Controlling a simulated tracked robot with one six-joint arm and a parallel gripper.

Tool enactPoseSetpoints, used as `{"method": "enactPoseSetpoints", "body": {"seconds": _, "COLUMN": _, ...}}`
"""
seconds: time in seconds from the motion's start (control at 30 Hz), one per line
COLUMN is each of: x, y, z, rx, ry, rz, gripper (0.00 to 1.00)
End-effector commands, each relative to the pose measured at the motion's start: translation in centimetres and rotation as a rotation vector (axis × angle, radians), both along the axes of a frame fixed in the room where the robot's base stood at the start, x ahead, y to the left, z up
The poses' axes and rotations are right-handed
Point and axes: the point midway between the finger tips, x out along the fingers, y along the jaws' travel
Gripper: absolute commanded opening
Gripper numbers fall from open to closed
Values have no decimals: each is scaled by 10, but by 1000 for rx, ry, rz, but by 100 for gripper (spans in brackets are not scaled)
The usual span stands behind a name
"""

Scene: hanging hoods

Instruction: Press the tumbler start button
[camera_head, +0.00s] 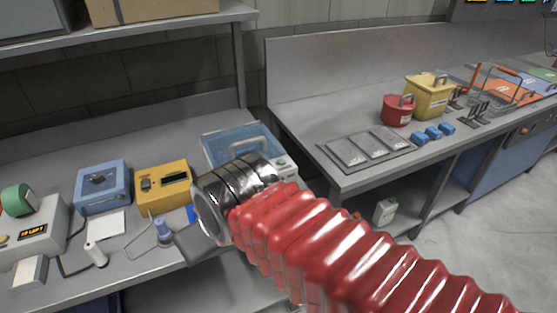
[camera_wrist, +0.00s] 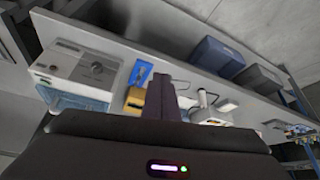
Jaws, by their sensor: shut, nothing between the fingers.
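The tumbler, a pale machine with a see-through blue lid (camera_head: 225,140), stands at the back right of the left bench in the head view. My arm covers much of it. Its pale front panel (camera_head: 284,167) shows a small green spot; I cannot tell for sure that this is the start button. In the wrist view the pale panel (camera_wrist: 82,66) is at upper left, with a round control and small markings. My gripper (camera_wrist: 160,80) is shut and empty, to the right of the panel in that view.
A yellow box (camera_head: 163,184) and a blue box (camera_head: 102,186) stand left of my wrist. A white device with green tape (camera_head: 17,200) is at far left. The right bench (camera_head: 290,90) carries flat plates, a red pot and a yellow container. A shelf hangs above the left bench.

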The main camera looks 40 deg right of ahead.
Motion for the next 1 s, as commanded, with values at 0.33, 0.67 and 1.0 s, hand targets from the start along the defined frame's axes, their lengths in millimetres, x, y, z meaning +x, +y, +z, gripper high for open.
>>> {"method": "enactPoseSetpoints", "body": {"seconds": 0.33, "x": 13, "y": -7, "z": 5, "rx": 36, "ry": -2, "rz": -46, "gripper": 0}}
{"method": "enactPoseSetpoints", "body": {"seconds": 0.67, "x": 74, "y": -57, "z": 27, "rx": 193, "ry": -51, "rz": -259, "gripper": 0}}
{"method": "enactPoseSetpoints", "body": {"seconds": 1.0, "x": 132, "y": -162, "z": 46, "rx": 345, "ry": -168, "rz": -524, "gripper": 0}}
